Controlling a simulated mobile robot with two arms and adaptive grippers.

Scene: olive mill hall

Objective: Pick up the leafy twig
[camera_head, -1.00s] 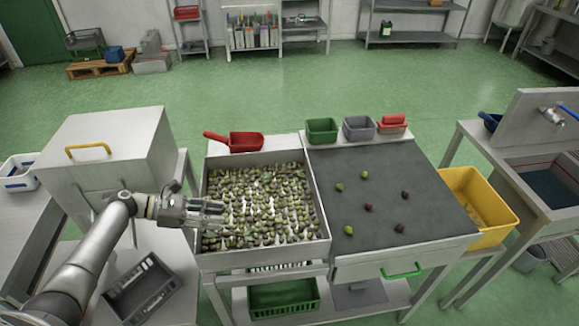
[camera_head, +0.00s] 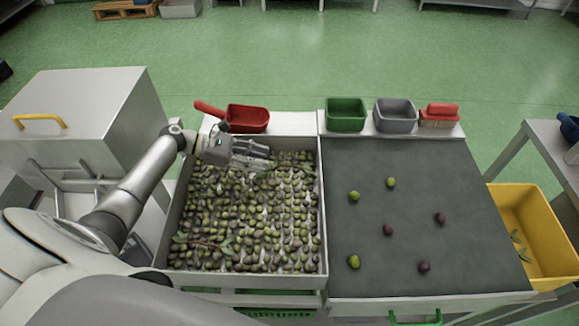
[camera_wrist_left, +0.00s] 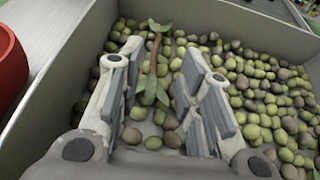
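A leafy twig (camera_wrist_left: 153,62) with a brown stem and green leaves lies on the olives in the left wrist view. It lies lengthwise in the gap between the fingers of my left gripper (camera_wrist_left: 163,75), which is open and not closed on it. In the head view my left gripper (camera_head: 268,155) is over the back part of the olive tray (camera_head: 323,215), its fingers pointing right. Some green leaf shows by its fingertips there. Another leafy sprig (camera_head: 205,243) lies on the olives at the tray's front left. My right gripper is not in view.
A red scoop (camera_head: 248,119) lies behind the tray; green (camera_head: 346,114) and grey (camera_head: 396,115) bins and a red brush (camera_head: 440,116) stand behind the dark sorting surface (camera_head: 400,190), which holds several scattered olives. A yellow crate (camera_head: 543,220) is at right. The tray walls rise around the olives.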

